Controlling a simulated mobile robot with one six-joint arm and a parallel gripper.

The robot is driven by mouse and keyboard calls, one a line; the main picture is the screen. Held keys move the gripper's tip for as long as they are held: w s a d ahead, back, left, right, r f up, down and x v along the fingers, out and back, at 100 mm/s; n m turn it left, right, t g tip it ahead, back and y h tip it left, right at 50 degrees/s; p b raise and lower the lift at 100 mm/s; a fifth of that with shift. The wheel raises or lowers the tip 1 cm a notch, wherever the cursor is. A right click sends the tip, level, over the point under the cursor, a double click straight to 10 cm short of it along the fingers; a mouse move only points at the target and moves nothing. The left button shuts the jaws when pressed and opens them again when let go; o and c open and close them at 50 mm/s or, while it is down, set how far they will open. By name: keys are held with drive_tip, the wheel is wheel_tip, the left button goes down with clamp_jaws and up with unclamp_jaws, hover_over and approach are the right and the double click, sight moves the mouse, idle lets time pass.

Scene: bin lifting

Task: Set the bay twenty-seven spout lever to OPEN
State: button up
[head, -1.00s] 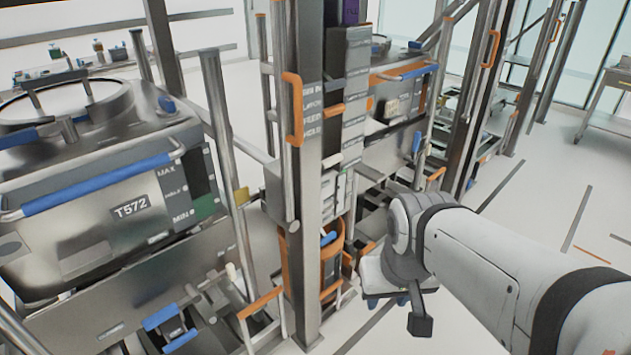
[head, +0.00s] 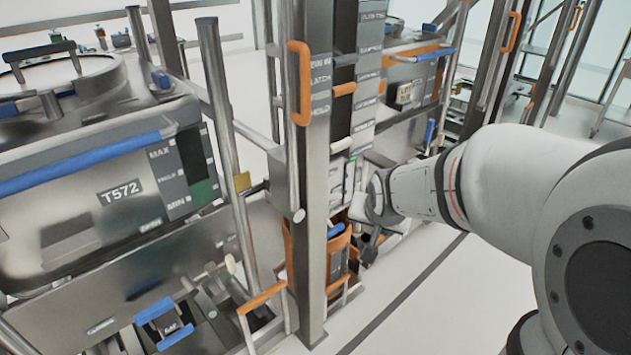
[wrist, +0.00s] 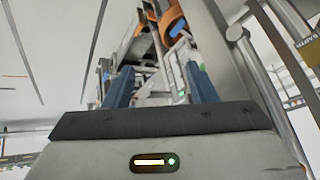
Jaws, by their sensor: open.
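I cannot pick out the bay twenty-seven spout lever or read its number. A blue handle (head: 168,322) with a small unreadable label sits on the lower frame at the left of the head view. My gripper (wrist: 160,88) shows two blue fingers apart in the wrist view, with nothing visibly held between them. Beyond them are grey metal parts and an orange curved part (wrist: 172,22). In the head view, my arm reaches in from the right, and its end is beside the central post, close to an orange-sided unit (head: 338,252). The fingertips are not clear there.
A steel bin marked T572 (head: 60,200) fills the left. The central post (head: 313,180) carries an orange grab handle (head: 300,85) and labels. An orange rail (head: 262,298) juts out low beside it. Open pale floor (head: 440,310) lies at the lower right.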

sight(334, 234)
drive_tip(key=w+f+m+t+y+b, duration=0.1)
drive_tip(key=w+f+m+t+b, duration=0.7)
drive_tip(key=w+f, duration=1.1)
drive_tip(key=w+f+m+t+y+b, duration=0.25)
drive_tip(key=f+b, duration=0.25)
drive_tip(key=f, duration=0.3)
drive_tip(key=w+f+m+t+y+b, duration=0.1)
drive_tip(key=w+f+t+b, duration=0.15)
drive_tip(key=f+b, duration=0.4)
drive_tip(key=shift+m, duration=0.25)
drive_tip(key=x, duration=0.2)
drive_tip(key=f+x, duration=0.1)
drive_tip(key=x, duration=0.2)
drive_tip(key=a+x, duration=0.1)
drive_tip(key=x, duration=0.1)
drive_tip(key=shift+w+a+p, duration=0.15)
drive_tip(key=shift+w+p, duration=0.15)
drive_tip(key=shift+w, duration=0.1)
